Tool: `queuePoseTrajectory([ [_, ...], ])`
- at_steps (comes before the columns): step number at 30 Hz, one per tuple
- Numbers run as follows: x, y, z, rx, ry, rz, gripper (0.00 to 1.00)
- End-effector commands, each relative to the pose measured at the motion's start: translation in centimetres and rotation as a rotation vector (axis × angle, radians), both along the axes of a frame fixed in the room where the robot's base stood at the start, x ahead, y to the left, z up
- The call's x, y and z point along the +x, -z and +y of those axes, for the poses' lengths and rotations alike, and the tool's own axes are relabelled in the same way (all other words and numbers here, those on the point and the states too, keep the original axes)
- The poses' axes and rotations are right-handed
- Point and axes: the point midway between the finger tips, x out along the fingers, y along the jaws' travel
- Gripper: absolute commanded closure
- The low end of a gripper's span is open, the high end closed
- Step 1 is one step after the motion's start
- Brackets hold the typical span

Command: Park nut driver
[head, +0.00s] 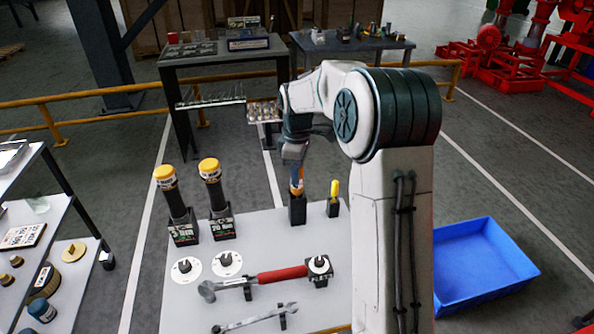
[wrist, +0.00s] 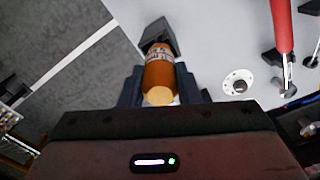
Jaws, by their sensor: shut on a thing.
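The nut driver has an orange handle (head: 297,187) and stands roughly upright at the back of the white bench. In the wrist view its handle (wrist: 159,76) lies between the dark fingers of my gripper (wrist: 160,88), which is shut on it. In the head view my gripper (head: 294,160) comes down on the handle from above. A black holder block (head: 298,210) is directly below the handle, and it also shows in the wrist view (wrist: 158,36). The handle's lower end meets the top of the block. The shaft is hidden, and I cannot tell how deep it sits.
A small yellow-handled tool (head: 334,190) stands in its own holder just right. Two yellow-capped black tools (head: 210,175) stand in blocks to the left. A blue crate (head: 480,265) is at the right.

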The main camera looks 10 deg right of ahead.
Motion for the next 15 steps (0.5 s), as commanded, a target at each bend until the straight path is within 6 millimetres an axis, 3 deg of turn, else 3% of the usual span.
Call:
queuePoseTrajectory([
  [15, 0.0, 1.0, 0.0, 0.0, 0.0, 0.0, 1.0],
])
